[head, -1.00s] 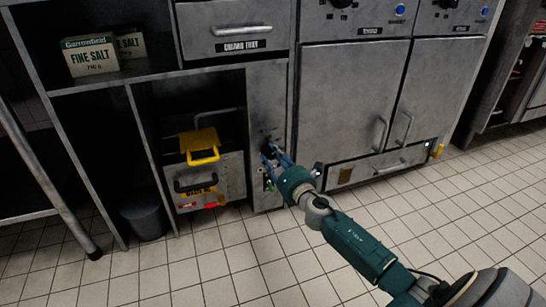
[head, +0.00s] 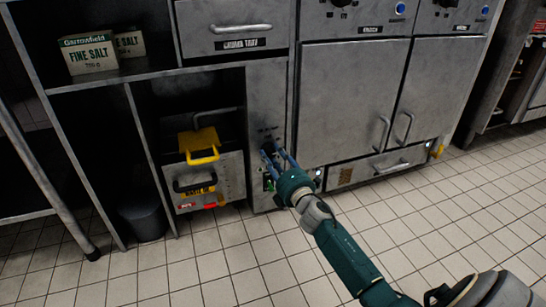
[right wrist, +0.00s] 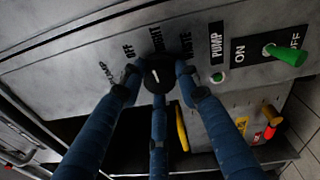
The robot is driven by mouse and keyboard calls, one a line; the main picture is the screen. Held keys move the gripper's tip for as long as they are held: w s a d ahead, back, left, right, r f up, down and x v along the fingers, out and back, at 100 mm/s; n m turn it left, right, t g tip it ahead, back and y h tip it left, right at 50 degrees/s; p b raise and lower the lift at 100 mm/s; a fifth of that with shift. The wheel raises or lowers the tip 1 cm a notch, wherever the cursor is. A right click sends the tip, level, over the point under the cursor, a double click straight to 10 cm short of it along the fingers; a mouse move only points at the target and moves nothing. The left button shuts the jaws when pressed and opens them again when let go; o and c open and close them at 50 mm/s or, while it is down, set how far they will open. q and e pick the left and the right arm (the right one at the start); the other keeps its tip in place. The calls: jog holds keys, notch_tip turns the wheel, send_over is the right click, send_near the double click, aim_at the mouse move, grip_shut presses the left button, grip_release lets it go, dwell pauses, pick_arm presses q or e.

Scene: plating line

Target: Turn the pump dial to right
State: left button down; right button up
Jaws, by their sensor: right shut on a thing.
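The pump dial (right wrist: 157,72) is a round black knob with a white mark, on the grey panel near a PUMP label (right wrist: 217,43) in the right wrist view. The mark points roughly up in that view, toward a label only partly readable; an OFF label (right wrist: 128,51) is left of it. My right gripper (right wrist: 158,88) has its blue fingers around the dial, shut on it. In the head view my right gripper (head: 271,158) reaches the narrow panel, and its fingers largely hide the dial. My left gripper is not in view.
A green toggle switch (right wrist: 288,55) with ON and OFF labels sits beside the PUMP label. A yellow handle (head: 203,156) and a grey unit (head: 228,180) stand left of the panel. Cabinet doors (head: 350,105) are to the right. The tiled floor in front is clear.

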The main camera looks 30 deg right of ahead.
jog(key=shift+a+m, duration=0.15)
jog(key=shift+m, duration=1.15)
jog(key=o, duration=1.1)
jog(key=shift+w+a, duration=0.1)
jog(key=shift+w, duration=0.05)
jog(key=shift+o, duration=0.2)
jog(key=shift+s+f, duration=0.1)
jog(key=shift+s, duration=0.35)
jog(key=s+a, duration=0.1)
jog(key=s, duration=0.5)
jog(key=shift+s+f, duration=0.2)
jog(key=shift+s, duration=0.1)
